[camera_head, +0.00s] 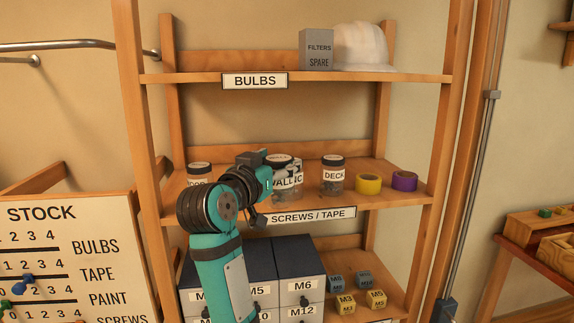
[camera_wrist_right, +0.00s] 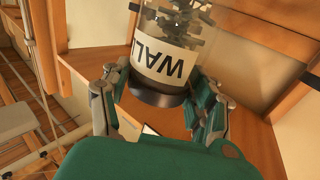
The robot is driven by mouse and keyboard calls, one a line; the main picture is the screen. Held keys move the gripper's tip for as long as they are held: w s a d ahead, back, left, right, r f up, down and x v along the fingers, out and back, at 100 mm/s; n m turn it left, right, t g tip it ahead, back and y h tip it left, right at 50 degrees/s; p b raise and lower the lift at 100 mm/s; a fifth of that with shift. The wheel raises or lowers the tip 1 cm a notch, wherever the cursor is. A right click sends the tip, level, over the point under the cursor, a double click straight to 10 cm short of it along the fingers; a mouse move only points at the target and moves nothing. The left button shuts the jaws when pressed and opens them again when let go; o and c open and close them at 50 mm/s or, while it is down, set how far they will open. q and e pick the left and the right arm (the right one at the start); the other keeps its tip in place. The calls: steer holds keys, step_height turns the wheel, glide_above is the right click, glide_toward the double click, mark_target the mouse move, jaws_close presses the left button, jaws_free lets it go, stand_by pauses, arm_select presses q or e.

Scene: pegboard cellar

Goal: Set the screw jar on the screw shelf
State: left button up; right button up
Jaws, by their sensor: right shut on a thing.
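My right gripper (camera_head: 273,174) is at the middle shelf (camera_head: 391,196), which is labelled SCREWS / TAPE. It is shut on a clear jar (camera_head: 291,181) with a dark lid and a white label. In the right wrist view the jar (camera_wrist_right: 165,65) sits between the two fingers (camera_wrist_right: 160,101); its label reads WALL, upside down, and dark screws show inside. The gripper partly hides the jar in the head view, and I cannot tell whether its base touches the shelf. My left gripper is not in view.
On the same shelf, a part-hidden jar (camera_head: 199,170) stands left, and a DECK jar (camera_head: 332,176), yellow tape (camera_head: 368,184) and purple tape (camera_head: 404,181) stand right. The BULBS shelf (camera_head: 205,78) is above. Drawer boxes (camera_head: 298,268) and small blocks (camera_head: 376,299) are below.

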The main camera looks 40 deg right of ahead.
steer(key=w+f+p, duration=0.1)
steer(key=w+p, duration=0.1)
steer(key=w, duration=0.3)
steer(key=w+d+f+p, duration=0.1)
steer(key=w+p, duration=0.2)
steer(key=w, duration=0.2)
steer(key=w+d+f+p, duration=0.1)
steer(key=w+f+p, duration=0.1)
steer(key=w, duration=0.3)
steer(key=shift+w+d+f+p, duration=0.1)
steer(key=shift+w+d+p, duration=0.2)
steer(key=shift+p, duration=0.2)
steer(key=shift+f, duration=0.3)
steer(key=shift+a+f, duration=0.1)
steer(key=shift+f, duration=0.1)
steer(key=o, duration=1.5)
